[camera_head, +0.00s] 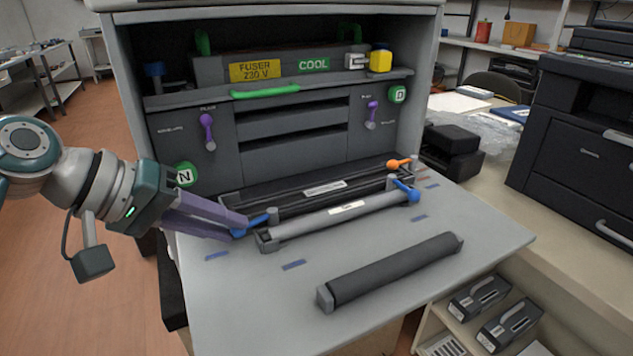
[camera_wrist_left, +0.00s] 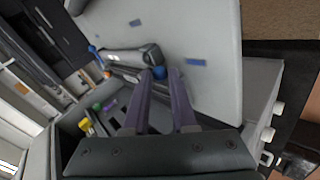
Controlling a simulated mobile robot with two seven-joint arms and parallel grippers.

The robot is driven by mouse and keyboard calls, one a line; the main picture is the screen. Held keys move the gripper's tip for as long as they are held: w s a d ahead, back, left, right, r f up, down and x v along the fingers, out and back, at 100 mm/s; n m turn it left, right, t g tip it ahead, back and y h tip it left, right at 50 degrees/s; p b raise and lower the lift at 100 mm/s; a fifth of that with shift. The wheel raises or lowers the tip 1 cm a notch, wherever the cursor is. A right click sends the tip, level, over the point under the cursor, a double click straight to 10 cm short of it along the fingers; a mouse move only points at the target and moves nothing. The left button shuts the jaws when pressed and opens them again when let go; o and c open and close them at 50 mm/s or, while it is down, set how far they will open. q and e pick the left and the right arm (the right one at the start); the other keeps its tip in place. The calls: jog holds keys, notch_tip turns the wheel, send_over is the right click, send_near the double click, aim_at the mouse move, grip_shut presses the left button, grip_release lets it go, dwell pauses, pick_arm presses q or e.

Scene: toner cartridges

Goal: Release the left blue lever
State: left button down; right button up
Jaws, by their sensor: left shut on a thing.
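The left blue lever (camera_head: 262,217) is at the left end of a light grey cartridge (camera_head: 345,209) lying on the lowered grey door. My left gripper (camera_head: 242,226) comes in from the left with its purple fingers shut on this lever. In the left wrist view the blue lever (camera_wrist_left: 159,72) shows between the fingertips (camera_wrist_left: 161,76), partly hidden by them. A second blue lever (camera_head: 406,189) stands at the cartridge's right end, clear of my gripper. My right gripper is not in view.
A dark roller (camera_head: 395,271) lies loose in front on the door (camera_head: 240,300). Behind the cartridge is a black tray unit (camera_head: 300,193) with an orange lever (camera_head: 398,163). The open cabinet rises at the back, with purple levers (camera_head: 207,128). The door's front left is clear.

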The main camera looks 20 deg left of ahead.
pick_arm(q)
jog(key=c, duration=0.7)
grip_release()
jog(key=p+v, duration=0.1)
jog(key=v, duration=0.9)
jog(key=shift+p, duration=0.35)
jog(key=shift+d+f, duration=0.1)
